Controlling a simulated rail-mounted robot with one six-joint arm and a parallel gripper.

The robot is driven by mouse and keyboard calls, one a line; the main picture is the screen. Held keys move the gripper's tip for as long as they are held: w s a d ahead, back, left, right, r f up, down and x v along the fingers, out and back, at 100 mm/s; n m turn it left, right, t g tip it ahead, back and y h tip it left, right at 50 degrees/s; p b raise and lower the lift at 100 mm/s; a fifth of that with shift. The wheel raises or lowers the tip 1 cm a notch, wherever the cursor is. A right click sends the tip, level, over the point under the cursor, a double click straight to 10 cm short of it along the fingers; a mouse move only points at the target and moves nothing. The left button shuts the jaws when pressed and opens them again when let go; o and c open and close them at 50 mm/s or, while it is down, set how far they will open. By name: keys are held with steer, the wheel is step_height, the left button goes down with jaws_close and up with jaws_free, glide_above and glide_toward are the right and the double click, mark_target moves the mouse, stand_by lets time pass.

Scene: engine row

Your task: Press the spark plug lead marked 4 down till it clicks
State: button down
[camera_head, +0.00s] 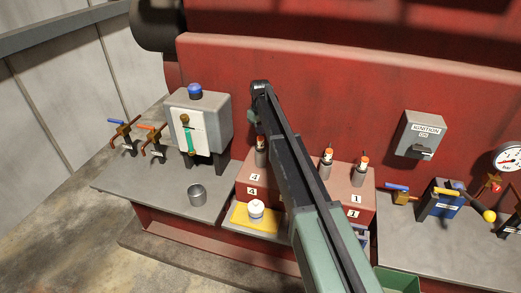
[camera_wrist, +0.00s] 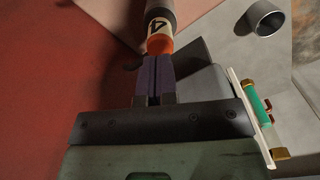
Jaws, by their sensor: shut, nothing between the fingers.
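The spark plug lead marked 4 (camera_wrist: 158,22) shows at the top of the wrist view, with an orange end, a pale band bearing a black 4, and a grey body beyond. My gripper (camera_wrist: 155,58) is shut and empty, its fingertips right at the orange end. I cannot tell whether they touch it or how far down the lead sits. In the head view, a lead (camera_head: 260,152) with an orange top stands at the left of the row above the label 4 (camera_head: 252,191). My gripper is mostly hidden behind my arm there.
Two more leads (camera_head: 326,165) stand right of my arm; the arm hides the row's middle. A grey box with a green sight glass (camera_head: 188,138) stands left, close beside my gripper in the wrist view (camera_wrist: 262,112).

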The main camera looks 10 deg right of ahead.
steer(key=shift+f+b, duration=1.45)
steer(key=shift+f, duration=0.05)
step_height(320, 180, up, 7)
steer(key=p, duration=0.7)
steer(key=shift+r, duration=0.15)
